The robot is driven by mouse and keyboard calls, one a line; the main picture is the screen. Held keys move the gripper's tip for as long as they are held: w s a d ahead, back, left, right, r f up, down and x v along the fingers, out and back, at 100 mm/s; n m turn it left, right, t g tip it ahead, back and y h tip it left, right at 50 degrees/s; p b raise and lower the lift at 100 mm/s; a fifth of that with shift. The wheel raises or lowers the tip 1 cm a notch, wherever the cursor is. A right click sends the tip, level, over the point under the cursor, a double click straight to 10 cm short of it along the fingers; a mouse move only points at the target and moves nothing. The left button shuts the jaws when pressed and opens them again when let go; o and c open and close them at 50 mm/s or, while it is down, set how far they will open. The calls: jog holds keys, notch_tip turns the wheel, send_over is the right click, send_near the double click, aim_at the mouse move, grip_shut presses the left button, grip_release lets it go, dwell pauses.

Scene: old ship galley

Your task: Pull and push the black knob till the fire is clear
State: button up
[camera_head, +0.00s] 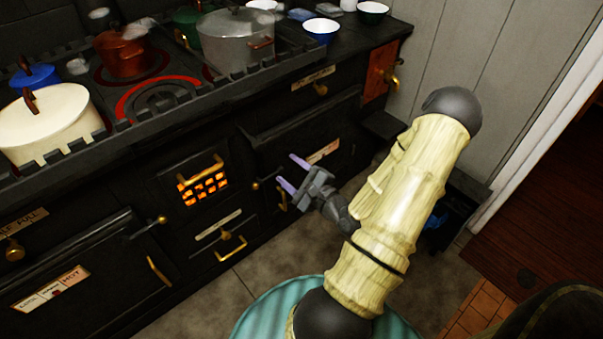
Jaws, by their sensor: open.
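The black stove (120,240) has a small grate with glowing orange fire (203,186) behind its bars. I cannot clearly pick out a black knob. A brass-coloured knob (14,251) sits at the left, under a label partly reading "PULL". Another brass knob (320,89) sits under a label at the upper right of the stove front. My gripper (293,174) is open, with two purple fingers apart and nothing between them. It points left, right of the fire grate and in front of the right-hand oven door (330,130). Its distance from the stove is hard to tell.
A cream pot (45,118), copper pot (124,50) and large grey pot (235,40) stand on the railed stovetop. A brass handle (231,248) sticks out below the grate. Bare floor (285,245) lies before the stove.

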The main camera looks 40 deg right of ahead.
jog(key=s+p, duration=0.2)
jog(key=s, duration=0.1)
jog(key=shift+s+d, duration=0.1)
jog(key=shift+s, duration=0.3)
jog(key=shift+c, duration=0.2)
